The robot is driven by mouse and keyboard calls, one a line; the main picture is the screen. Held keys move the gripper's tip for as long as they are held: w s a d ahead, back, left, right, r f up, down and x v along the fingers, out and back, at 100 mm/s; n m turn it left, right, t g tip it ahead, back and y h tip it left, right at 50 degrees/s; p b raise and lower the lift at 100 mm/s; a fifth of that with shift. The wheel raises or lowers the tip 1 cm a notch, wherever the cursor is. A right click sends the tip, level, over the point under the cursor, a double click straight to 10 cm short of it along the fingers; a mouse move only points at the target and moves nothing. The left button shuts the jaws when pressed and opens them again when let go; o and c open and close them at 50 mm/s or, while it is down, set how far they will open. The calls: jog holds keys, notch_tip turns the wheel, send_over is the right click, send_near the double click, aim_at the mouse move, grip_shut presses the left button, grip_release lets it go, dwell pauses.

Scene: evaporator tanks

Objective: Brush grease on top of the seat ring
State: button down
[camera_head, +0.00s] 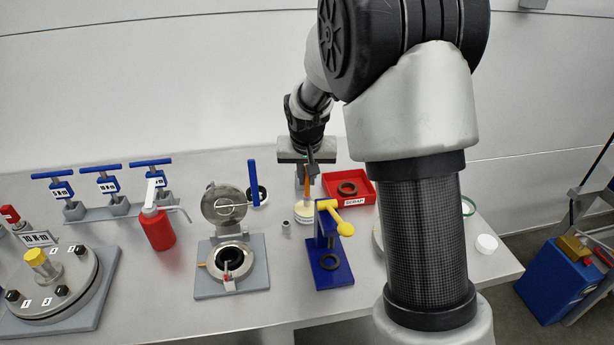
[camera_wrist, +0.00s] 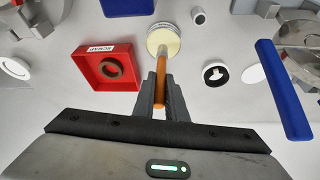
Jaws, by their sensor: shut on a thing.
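My gripper (camera_head: 309,172) is shut on a brush with an orange handle (camera_head: 307,187), held pointing down. In the wrist view, the fingers (camera_wrist: 160,95) close around the orange handle (camera_wrist: 160,72). The brush's lower end is at a round pot of pale yellow grease (camera_head: 304,213), also in the wrist view (camera_wrist: 163,42); I cannot tell how deep it reaches. An open round fitting (camera_head: 232,247) with a hinged lid and a dark centre stands left of the pot. I cannot tell which is the seat ring.
A red scrap tray (camera_head: 367,198) holding a brown ring is right of the pot. The blue press (camera_head: 322,222) with a yellow handle stands in front of the pot. A red squeeze bottle (camera_head: 158,230) and blue-handled tools (camera_head: 100,168) are left. A blue handle (camera_head: 253,183) stands upright behind the fitting.

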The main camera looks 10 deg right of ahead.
jog(key=shift+f+b, duration=0.5)
jog(key=shift+f, duration=0.1)
dwell(1.5)
jog(key=shift+r+p, duration=2.15)
jog(key=shift+r, duration=1.45)
